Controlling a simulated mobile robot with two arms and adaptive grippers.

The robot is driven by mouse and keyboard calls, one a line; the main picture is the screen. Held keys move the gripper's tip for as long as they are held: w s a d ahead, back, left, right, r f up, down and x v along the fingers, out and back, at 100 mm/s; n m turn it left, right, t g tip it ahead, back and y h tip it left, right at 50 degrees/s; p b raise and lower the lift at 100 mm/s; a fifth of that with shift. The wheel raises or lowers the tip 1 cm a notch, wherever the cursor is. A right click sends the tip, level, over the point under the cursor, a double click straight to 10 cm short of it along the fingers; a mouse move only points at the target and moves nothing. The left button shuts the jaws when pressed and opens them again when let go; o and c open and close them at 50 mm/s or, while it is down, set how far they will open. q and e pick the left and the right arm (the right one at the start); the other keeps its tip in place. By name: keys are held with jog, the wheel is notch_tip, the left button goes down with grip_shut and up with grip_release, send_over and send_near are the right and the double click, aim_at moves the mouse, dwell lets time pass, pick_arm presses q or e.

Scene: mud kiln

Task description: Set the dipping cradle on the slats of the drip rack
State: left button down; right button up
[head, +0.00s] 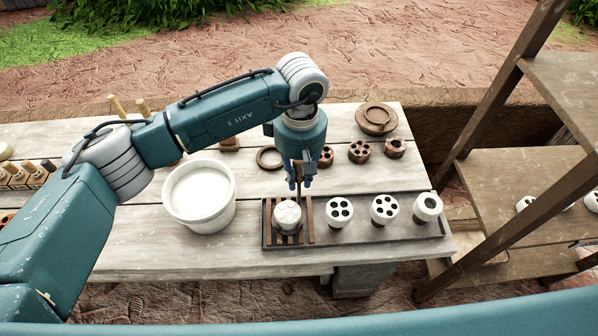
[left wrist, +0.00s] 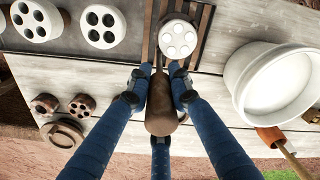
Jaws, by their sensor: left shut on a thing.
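My left gripper (head: 299,178) is shut on the brown upright handle of the dipping cradle. The handle's rounded top (left wrist: 162,115) shows between the fingers in the left wrist view. A white round piece with several holes (head: 288,214) sits at the cradle's low end, in front of the gripper; it also shows in the left wrist view (left wrist: 178,40). It is over the brown slats of the drip rack (head: 308,228), at the left end of a dark tray. I cannot tell whether the cradle touches the slats. My right gripper is not in view.
Several white holed pieces (head: 340,211) stand on the dark tray (head: 360,238) to the right. A white bucket of pale liquid (head: 200,192) stands to the left. Behind are brown holed pieces (head: 359,152) and a ring (head: 269,158). A wooden shelf (head: 520,190) stands at right.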

pick_arm(q)
jog(key=shift+f+b, duration=0.15)
jog(key=shift+b, duration=0.15)
jog(key=c, duration=1.6)
grip_release()
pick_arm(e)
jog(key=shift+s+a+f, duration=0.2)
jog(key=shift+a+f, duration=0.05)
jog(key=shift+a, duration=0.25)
